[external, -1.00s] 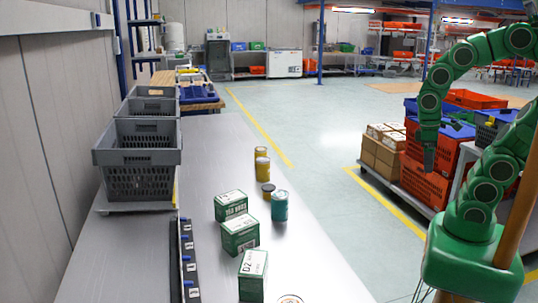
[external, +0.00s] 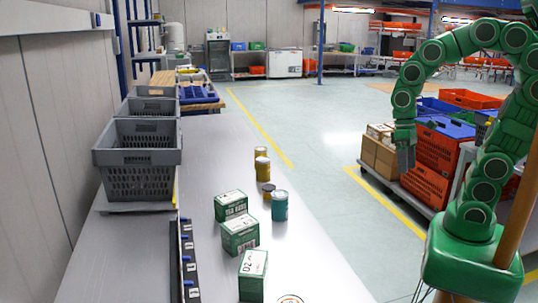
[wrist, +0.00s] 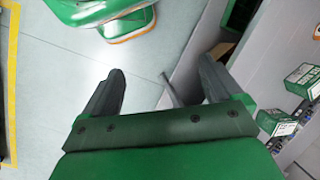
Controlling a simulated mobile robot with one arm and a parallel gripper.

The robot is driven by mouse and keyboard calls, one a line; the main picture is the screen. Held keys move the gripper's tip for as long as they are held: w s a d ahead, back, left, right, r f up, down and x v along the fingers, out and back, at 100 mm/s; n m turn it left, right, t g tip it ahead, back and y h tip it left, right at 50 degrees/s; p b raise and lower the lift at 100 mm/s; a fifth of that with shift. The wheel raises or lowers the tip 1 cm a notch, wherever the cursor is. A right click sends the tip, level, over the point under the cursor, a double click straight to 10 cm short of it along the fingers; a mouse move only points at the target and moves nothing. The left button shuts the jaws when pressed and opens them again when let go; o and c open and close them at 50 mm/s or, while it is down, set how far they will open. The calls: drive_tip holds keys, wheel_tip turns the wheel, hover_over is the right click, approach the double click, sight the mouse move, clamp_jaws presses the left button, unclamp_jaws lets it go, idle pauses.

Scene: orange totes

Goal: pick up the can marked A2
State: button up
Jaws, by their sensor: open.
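Several cans stand on the grey table; I cannot read an A2 mark on any. A teal can (external: 279,207) stands right of the green boxes. A short dark-yellow can (external: 268,193) is just behind it, and a yellow can (external: 262,172) with another can (external: 260,152) stands farther back. The top of one more can (external: 290,299) shows at the bottom edge. My gripper (external: 405,158) hangs over the floor, right of the table and apart from the cans. In the wrist view my gripper (wrist: 160,68) is open, with nothing between its fingers.
Green boxes (external: 230,205), one marked D2 (external: 252,277), stand on the table left of the cans. Grey crates (external: 138,182) are at the left. A black rail (external: 186,262) lies beside the boxes. Orange totes (external: 427,184) and cardboard boxes (external: 383,155) stand at the right.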

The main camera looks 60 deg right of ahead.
drive_tip(key=w+a+m+y, duration=0.3)
drive_tip(key=w+a, duration=0.4)
drive_tip(key=w, duration=0.2)
drive_tip(key=m+t+y, duration=0.3)
drive_tip(key=m+y, duration=0.5)
drive_tip(key=m, duration=0.6)
approach(280, 196)
drive_tip(key=f, duration=0.2)
drive_tip(key=shift+w+x, duration=0.2)
drive_tip(key=shift+x, duration=1.85)
drive_tip(key=shift+w+x, duration=0.2)
drive_tip(key=shift+x, duration=1.85)
drive_tip(key=c, duration=1.3)
drive_tip(key=shift+r, duration=0.1)
